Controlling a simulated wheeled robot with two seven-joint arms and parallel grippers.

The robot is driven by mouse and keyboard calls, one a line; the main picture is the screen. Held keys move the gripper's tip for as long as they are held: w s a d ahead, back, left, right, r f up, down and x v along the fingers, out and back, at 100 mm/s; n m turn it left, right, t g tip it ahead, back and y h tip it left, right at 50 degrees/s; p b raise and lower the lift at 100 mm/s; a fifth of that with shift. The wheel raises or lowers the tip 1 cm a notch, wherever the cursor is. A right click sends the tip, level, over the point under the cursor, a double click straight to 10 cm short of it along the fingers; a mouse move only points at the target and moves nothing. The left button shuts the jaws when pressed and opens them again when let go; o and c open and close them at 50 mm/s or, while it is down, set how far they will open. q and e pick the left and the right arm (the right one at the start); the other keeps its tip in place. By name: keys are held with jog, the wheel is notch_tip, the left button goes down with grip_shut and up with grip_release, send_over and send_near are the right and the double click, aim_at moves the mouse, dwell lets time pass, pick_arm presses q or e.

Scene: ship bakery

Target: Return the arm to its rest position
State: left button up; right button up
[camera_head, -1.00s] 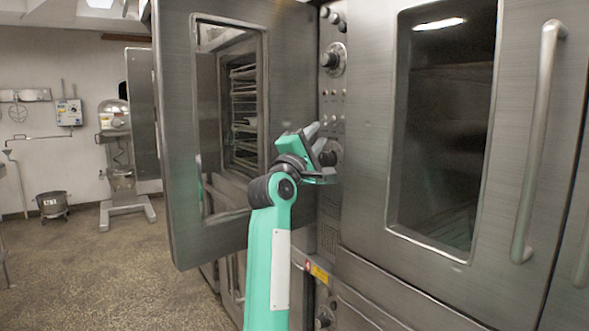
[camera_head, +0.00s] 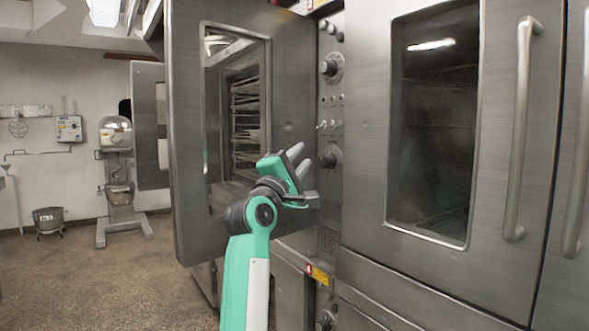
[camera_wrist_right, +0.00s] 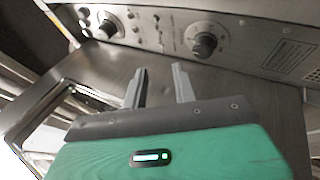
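My right arm, green and black, rises from the bottom middle of the head view. Its gripper (camera_head: 298,160) is in front of the open oven door, left of the oven's control strip. In the right wrist view, the two grey fingers of the right gripper (camera_wrist_right: 160,85) are apart with nothing between them, so it is open and empty. My left gripper is not in view.
An open steel oven door (camera_head: 187,130) stands left of my right gripper. A control panel with knobs (camera_head: 329,67) and a closed oven door with a long handle (camera_head: 520,130) are to the right. A mixer (camera_head: 117,170) and a bucket (camera_head: 48,219) stand far left. Floor there is clear.

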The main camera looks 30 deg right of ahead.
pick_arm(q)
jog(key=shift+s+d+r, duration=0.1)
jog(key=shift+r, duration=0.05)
pick_arm(e)
jog(key=shift+s+a+f, duration=0.15)
jog(key=shift+a, duration=0.15)
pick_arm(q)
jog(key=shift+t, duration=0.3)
